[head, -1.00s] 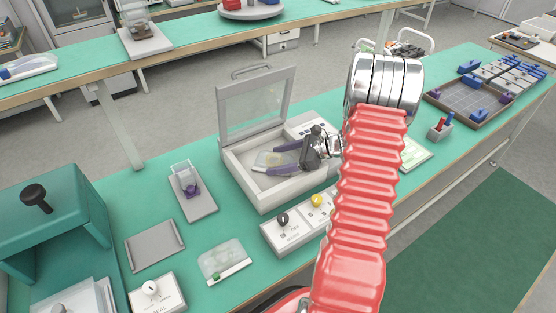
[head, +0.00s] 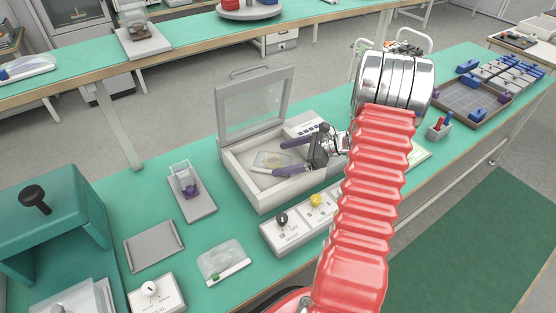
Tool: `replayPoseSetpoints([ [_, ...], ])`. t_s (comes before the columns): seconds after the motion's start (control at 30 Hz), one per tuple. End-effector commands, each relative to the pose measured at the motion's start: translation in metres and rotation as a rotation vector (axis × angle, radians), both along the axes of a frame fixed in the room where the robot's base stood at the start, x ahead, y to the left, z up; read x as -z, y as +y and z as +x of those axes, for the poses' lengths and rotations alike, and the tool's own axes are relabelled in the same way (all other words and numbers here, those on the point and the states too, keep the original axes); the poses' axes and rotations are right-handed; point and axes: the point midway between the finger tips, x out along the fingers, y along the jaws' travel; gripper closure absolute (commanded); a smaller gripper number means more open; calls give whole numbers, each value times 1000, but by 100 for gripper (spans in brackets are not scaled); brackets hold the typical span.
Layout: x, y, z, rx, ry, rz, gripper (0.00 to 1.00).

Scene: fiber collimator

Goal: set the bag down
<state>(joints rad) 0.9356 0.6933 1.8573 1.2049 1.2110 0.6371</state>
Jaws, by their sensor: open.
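A small clear bag (head: 270,160) with a yellowish tint lies on the floor of the open grey box (head: 262,196). The box's windowed lid (head: 254,103) stands up at the back. My gripper (head: 288,158) is inside the box opening, just right of the bag, with its two purple fingers spread apart and nothing between them. The fingertips point left toward the bag.
A control block with black and yellow knobs (head: 298,222) stands in front of the box. A grey tray with a clear holder (head: 189,193) and an empty grey plate (head: 154,246) are at left. A teal press (head: 50,230) stands far left.

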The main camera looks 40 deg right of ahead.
Motion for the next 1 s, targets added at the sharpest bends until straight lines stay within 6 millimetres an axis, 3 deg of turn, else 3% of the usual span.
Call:
replayPoseSetpoints([
  [0.5, -40, -49, -54, 1, -1, -3, 8],
  [1.0, -43, -53, -59, -1, 0, 0, 8],
])
